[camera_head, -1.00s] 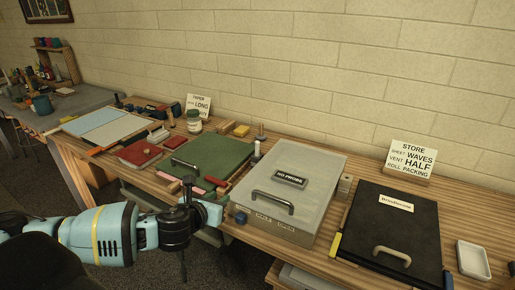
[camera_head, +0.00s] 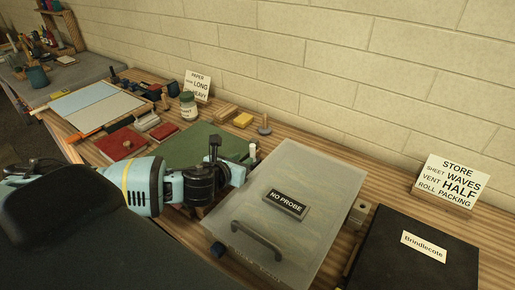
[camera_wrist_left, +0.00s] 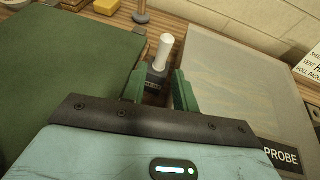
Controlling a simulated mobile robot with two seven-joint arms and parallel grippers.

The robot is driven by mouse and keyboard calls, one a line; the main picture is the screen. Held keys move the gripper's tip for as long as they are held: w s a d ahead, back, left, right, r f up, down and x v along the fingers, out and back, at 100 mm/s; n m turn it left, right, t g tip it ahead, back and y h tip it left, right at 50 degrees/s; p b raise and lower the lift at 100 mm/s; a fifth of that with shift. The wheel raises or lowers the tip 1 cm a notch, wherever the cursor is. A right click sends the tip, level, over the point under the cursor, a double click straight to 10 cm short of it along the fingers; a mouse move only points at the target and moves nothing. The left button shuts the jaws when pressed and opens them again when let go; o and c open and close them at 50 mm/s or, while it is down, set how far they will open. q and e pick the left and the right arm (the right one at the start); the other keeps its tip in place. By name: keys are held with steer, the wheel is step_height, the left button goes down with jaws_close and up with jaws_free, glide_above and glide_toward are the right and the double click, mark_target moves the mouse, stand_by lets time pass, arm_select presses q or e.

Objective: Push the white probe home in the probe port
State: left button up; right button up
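The white probe (camera_wrist_left: 162,50) stands upright in the left wrist view, its lower end in a dark port (camera_wrist_left: 156,78) between the green-lidded tray and the grey-lidded tray. How deep it sits is unclear. In the head view the probe's white top (camera_head: 253,150) shows just beyond my left gripper (camera_head: 240,167). My left gripper's two green fingers (camera_wrist_left: 160,88) are apart, one on each side of the line to the port, with nothing visibly gripped. Whether a finger touches the port is unclear. My right gripper is not in view.
The grey tray lid (camera_head: 320,193) with a "NO PROBE" plate (camera_head: 286,204) lies right of the gripper. The green lid (camera_head: 195,142) lies left. A black tray (camera_head: 385,245), a jar (camera_head: 188,106) and a peg (camera_head: 264,126) stand around. A block wall closes the back.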

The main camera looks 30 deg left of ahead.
mark_target(251, 155)
arm_select(q)
steer(key=shift+x, duration=3.75)
steer(key=shift+d, duration=0.15)
jaws_close()
